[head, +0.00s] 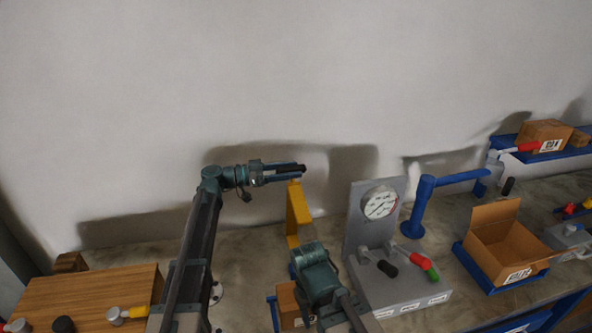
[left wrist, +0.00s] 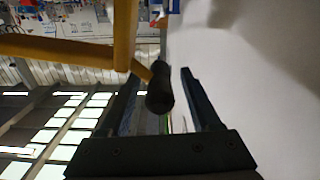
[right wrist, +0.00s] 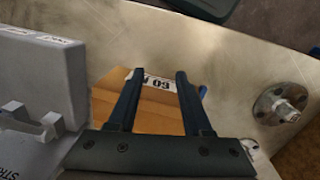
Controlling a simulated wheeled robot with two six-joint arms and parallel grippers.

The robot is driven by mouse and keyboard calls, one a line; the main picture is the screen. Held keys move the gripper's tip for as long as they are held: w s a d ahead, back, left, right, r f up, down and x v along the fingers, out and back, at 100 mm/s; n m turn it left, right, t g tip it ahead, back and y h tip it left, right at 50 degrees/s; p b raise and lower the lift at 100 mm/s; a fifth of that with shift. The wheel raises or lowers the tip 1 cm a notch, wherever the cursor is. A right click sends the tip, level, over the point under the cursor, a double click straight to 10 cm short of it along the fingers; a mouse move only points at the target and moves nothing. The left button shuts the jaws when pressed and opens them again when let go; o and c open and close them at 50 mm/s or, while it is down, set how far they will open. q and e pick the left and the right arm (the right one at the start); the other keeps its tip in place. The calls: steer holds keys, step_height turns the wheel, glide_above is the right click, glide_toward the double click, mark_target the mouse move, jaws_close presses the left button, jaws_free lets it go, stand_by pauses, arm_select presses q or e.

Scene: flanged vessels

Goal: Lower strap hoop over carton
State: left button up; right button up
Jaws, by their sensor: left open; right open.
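My left gripper (head: 301,170) is open at the top of a yellow post-and-arm frame (head: 297,212). In the left wrist view, a black cylindrical grip (left wrist: 160,92) on the yellow frame (left wrist: 124,35) lies between the open fingers, not clamped. I cannot make out a separate strap hoop. A brown carton (head: 288,302) stands at the front by a blue edge, partly hidden by my right wrist. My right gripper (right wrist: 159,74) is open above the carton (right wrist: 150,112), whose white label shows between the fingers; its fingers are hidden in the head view.
A grey gauge panel (head: 358,230) with levers stands right of the carton. Further right are a blue post with an arm (head: 424,205) and an open carton (head: 497,245) in a blue tray. A wooden block (head: 85,295) is at left.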

arm_select(q)
steer(key=shift+w+d, duration=0.15)
steer(key=shift+d, duration=0.8)
jaws_close()
stand_by(0.8)
